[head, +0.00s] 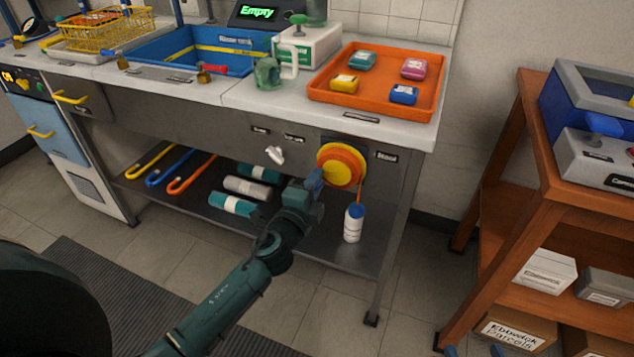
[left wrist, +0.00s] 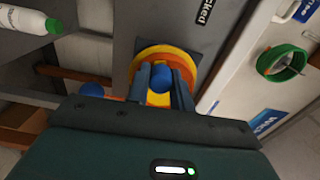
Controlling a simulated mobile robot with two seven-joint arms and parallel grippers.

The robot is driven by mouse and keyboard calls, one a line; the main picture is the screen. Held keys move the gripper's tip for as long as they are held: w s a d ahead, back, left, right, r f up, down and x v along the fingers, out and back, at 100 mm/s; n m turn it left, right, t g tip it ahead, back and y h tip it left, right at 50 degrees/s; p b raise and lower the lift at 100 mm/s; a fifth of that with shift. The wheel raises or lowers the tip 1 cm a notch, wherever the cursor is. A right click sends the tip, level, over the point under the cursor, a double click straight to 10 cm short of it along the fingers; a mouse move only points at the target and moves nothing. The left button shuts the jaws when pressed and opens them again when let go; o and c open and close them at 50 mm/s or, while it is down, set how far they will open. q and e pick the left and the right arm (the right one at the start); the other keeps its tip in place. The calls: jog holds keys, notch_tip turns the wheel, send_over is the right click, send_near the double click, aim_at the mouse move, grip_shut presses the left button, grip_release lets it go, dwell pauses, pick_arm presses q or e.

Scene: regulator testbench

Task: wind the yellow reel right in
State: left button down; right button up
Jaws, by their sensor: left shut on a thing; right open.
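An orange cord (head: 359,191) runs down from the reel to a white bottle (head: 353,228) with a blue top, low beside the shelf. My right gripper (head: 474,351) shows only as two blue fingertips, apart, at the bottom edge.
An orange tray (head: 376,112) with several coloured blocks lies on the worktop above the reel. A lower shelf (head: 205,205) holds cylinders and coloured hooks left of my arm. A wooden rack (head: 508,210) stands at right. A floor gap separates it from the bench.

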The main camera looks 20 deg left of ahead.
pick_arm(q)
jog(key=m, duration=0.1)
jog(key=r+m+p, duration=0.1)
jog(key=shift+a+m, duration=0.1)
jog(key=shift+m, duration=0.3)
jog(key=shift+r+m, duration=0.1)
jog(key=shift+m, duration=0.4)
pick_arm(e)
jog(key=shift+s+d+r+m, duration=0.15)
jog(key=shift+d+r+m, duration=0.05)
jog(key=shift+r, duration=0.3)
jog(key=shift+s+d+r+m, duration=0.15)
jog(key=shift+r+m, duration=0.05)
jog(key=shift+r, duration=0.3)
pick_arm(q)
jog(key=c, duration=1.2)
grip_release()
jog(key=shift+c, duration=0.2)
jog(key=s, duration=1.3)
jog(key=shift+a+b, duration=0.2)
jog(key=shift+b, duration=0.15)
pick_arm(e)
jog(key=shift+w+a+f+n, duration=0.2)
jog(key=shift+w+f+n, duration=0.1)
jog(key=shift+f, duration=0.3)
